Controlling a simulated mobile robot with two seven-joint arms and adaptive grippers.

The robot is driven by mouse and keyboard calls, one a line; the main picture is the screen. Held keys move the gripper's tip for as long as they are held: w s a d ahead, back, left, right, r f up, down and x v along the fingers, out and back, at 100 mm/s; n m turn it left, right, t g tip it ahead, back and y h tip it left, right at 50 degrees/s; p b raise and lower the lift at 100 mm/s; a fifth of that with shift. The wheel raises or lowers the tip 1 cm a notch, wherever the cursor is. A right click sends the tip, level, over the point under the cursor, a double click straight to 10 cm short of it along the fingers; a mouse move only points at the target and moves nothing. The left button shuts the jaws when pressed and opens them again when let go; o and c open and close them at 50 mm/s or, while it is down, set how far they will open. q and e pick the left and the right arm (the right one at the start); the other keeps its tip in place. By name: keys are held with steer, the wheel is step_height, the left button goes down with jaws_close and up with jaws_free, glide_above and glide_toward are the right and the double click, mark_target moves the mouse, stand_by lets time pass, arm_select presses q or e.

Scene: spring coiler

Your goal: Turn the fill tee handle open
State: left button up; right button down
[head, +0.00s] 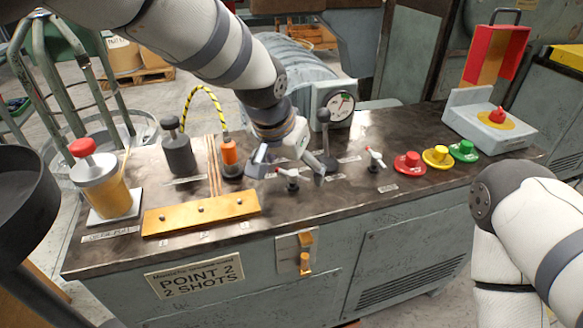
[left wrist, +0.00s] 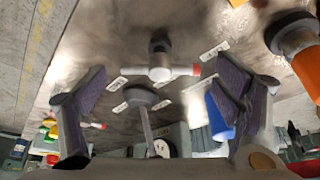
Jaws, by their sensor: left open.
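Two small tee handles with white bars and red tips stand on the dark bench top; their labels are too small to read. The nearer-left tee handle (head: 288,173) is just below my left gripper (head: 290,165). In the left wrist view this tee handle (left wrist: 172,72) lies crosswise between the spread fingertips of my left gripper (left wrist: 160,66), with clear space on both sides. The left gripper is open and empty. The other tee handle (head: 375,157) stands further right. My right arm shows at the right edge, but its gripper is out of view.
A black-knobbed lever (head: 323,130) and dial gauge (head: 338,104) stand right behind the gripper. An orange bottle (head: 229,152) is close on its left. Red (head: 409,163), yellow (head: 437,155) and green (head: 464,150) buttons sit right. A brass bar (head: 200,213) lies front left.

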arm_select(q)
steer(key=shift+c, duration=0.6)
steer(key=c, duration=1)
